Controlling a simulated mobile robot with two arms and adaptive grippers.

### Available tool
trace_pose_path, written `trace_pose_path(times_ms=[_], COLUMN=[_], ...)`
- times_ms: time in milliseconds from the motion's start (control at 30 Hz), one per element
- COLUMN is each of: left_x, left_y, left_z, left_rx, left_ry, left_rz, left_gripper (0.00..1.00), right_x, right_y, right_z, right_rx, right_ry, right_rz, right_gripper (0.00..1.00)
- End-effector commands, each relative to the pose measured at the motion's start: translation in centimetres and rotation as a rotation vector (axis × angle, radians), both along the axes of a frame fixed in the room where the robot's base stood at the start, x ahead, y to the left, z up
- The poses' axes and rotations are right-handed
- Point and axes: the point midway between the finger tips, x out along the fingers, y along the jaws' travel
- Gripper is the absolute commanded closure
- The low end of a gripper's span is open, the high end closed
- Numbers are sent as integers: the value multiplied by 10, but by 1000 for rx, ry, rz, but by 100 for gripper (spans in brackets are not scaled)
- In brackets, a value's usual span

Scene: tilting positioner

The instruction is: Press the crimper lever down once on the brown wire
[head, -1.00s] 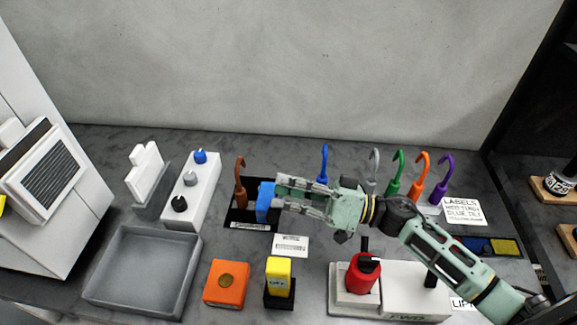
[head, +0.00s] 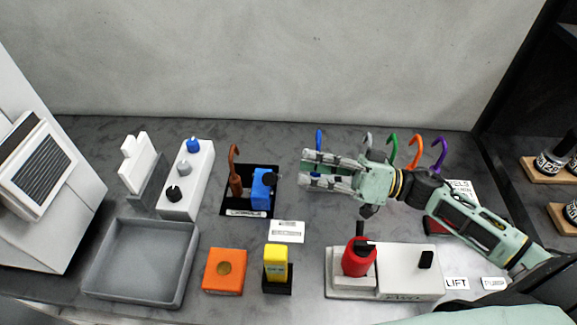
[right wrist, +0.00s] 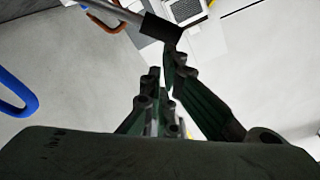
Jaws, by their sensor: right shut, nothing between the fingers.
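The brown wire (head: 235,172) stands upright with a hooked top on a black mat, close beside the left side of the blue crimper (head: 262,190). The crimper has a dark lever end (head: 269,179) at its upper right. My right gripper (head: 304,168) is shut and empty, to the right of the crimper and apart from it in the picture. In the right wrist view, a grey bar with a black block (right wrist: 161,29) lies beyond the fingertips (right wrist: 166,72), and a brown hook shows behind it. My left gripper is not in view.
Blue (head: 319,139), grey, green, orange and purple hooked wires stand behind my right arm. A white knob box (head: 187,178) and grey tray (head: 141,298) are left. An orange block (head: 225,286), yellow block (head: 276,262) and red-topped white fixture (head: 410,284) stand in front.

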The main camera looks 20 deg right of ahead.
Motion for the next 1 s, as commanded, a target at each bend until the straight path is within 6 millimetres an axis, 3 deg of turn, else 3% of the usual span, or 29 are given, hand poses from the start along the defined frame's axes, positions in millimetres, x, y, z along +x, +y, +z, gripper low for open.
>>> trace_pose_path(times_ms=[233,1000], left_x=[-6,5], left_y=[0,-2], left_z=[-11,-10], left_rx=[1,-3], left_ry=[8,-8], left_rz=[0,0], left_gripper=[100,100], right_x=[-13,-14], right_y=[-24,-26], right_z=[-4,-3], right_rx=[0,1], right_ry=[0,-1], right_rz=[0,0], right_gripper=[100,100])
